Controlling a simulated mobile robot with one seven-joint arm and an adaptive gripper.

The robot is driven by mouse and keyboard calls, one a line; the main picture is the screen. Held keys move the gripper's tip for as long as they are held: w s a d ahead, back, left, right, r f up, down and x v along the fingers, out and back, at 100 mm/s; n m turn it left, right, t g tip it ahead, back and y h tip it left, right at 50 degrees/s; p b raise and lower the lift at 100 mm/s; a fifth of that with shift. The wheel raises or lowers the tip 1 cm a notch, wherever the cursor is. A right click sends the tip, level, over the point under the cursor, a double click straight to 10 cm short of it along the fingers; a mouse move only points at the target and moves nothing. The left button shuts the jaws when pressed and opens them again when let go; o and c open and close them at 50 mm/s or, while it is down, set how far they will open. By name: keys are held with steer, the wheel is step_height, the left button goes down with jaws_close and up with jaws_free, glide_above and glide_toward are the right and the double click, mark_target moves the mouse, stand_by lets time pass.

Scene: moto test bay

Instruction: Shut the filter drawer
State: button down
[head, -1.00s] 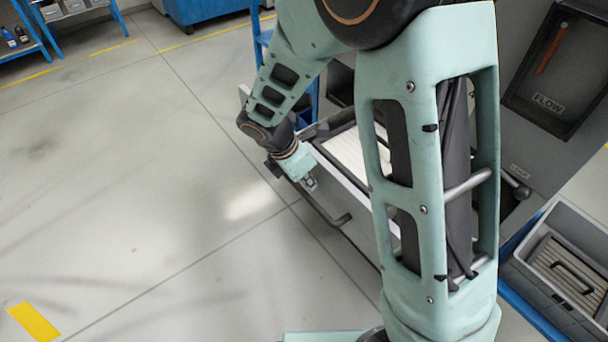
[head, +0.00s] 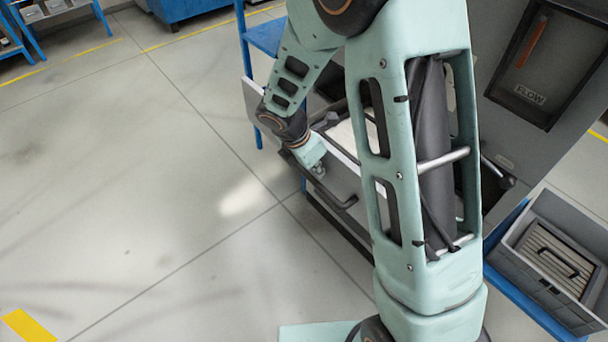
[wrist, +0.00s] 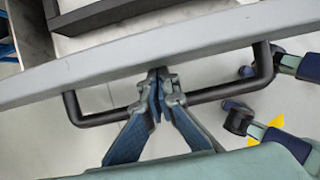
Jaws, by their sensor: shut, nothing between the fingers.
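The filter drawer sticks out of the grey cabinet. Its grey front (wrist: 210,40) crosses the wrist view, with a black bar handle (wrist: 225,93) on it; the handle also shows in the head view (head: 338,202). A pale filter (head: 343,133) lies inside the drawer, partly hidden by my arm. My gripper (wrist: 158,76) is shut and empty. Its fingertips are at the drawer front, within the span of the handle; I cannot tell whether they touch. In the head view my gripper (head: 318,170) is at the outer side of the front.
A grey crate (head: 515,260) holding another filter stands on a blue stand at the right. The cabinet carries a dark FLOW panel (head: 540,70) and a lever with a black knob (head: 507,182). A blue shelf frame (head: 262,35) stands behind the drawer. The floor at left is clear.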

steer(key=w+d+p, duration=0.2)
steer(key=w+d, duration=0.3)
steer(key=d, duration=0.2)
steer(key=w+d+p, duration=0.3)
steer(key=w+d, duration=0.2)
steer(key=d, duration=0.2)
steer(key=w+d+p, duration=0.3)
steer(key=w+d, duration=0.2)
steer(key=d, duration=0.2)
steer(key=shift+w, duration=0.1)
steer(key=shift+w+d+r, duration=0.1)
